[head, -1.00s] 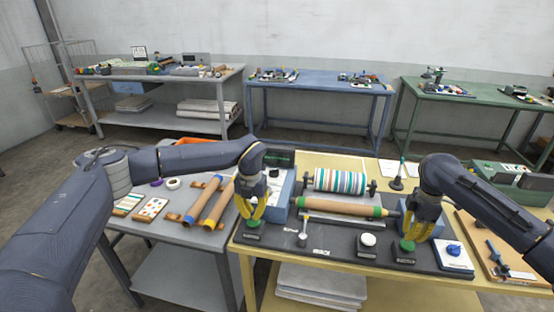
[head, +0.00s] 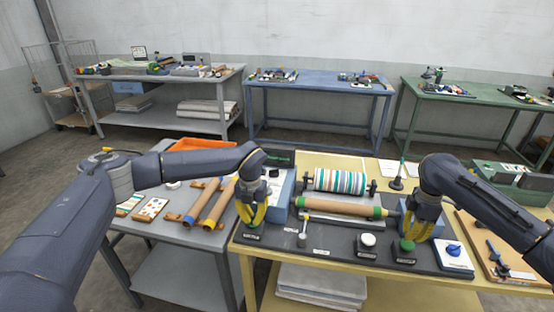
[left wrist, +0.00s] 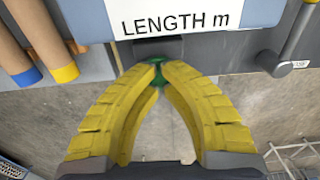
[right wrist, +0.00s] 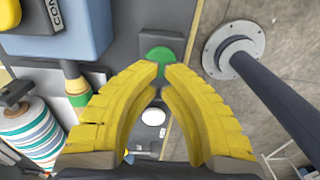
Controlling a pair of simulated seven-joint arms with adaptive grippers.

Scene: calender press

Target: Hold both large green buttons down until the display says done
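My left gripper (head: 251,222) is shut, its tips down at the left green button (left wrist: 158,74). Only a little green shows behind the tips in the left wrist view, and the head view hides this button. My right gripper (head: 409,237) has its tips together above or on the right green button (head: 407,246). That button also shows just beyond the tips in the right wrist view (right wrist: 160,55). Contact cannot be told for certain on either side. A dark display (head: 281,157) stands behind my left wrist, partly hidden; its text is unreadable.
The press has a striped roller (head: 340,181) and a brown roller (head: 345,207). A white knob (head: 367,240) and a small lever (head: 303,236) stand between my grippers. Brown tubes (head: 212,205) lie on the grey table at left.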

